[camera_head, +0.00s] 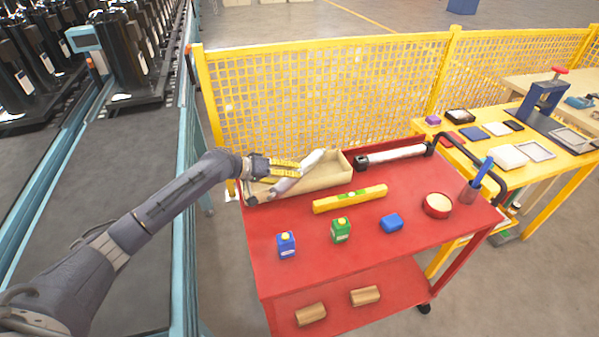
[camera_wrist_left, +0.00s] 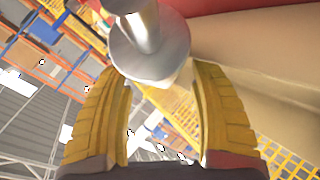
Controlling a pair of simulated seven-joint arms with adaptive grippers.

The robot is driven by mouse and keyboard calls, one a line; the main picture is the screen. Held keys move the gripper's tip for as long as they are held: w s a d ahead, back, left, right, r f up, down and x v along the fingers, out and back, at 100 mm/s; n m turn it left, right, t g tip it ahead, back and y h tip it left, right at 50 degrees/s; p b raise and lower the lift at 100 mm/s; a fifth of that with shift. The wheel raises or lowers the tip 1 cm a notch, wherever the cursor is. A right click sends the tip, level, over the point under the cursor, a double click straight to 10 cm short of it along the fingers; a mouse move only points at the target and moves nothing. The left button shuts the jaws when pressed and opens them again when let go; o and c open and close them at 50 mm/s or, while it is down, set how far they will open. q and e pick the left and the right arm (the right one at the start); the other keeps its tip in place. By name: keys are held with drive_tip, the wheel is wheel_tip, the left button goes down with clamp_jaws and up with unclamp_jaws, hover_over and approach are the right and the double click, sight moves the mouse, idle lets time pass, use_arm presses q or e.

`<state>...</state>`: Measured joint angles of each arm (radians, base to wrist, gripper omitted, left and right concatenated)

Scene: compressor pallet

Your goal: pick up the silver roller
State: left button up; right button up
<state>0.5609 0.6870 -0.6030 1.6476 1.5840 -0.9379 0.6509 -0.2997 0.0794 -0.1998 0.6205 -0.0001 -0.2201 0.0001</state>
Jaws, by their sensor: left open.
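The silver roller (camera_head: 311,160) lies at a slant in the beige tray (camera_head: 335,181) at the back left of the red cart. In the left wrist view the roller (camera_wrist_left: 150,58) shows as a shiny shaft with a wide round flange, near the tips of the yellow fingers. My left gripper (camera_head: 287,167) is at the tray, over the roller's left part and partly hiding it. In the left wrist view its fingers (camera_wrist_left: 158,90) are spread apart, with the flange at the gap between them. Contact cannot be told. My right gripper is not in view.
A yellow mesh fence (camera_head: 330,95) rises behind the cart.

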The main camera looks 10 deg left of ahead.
use_arm(q)
drive_tip(key=shift+x, duration=1.45)
clamp_jaws()
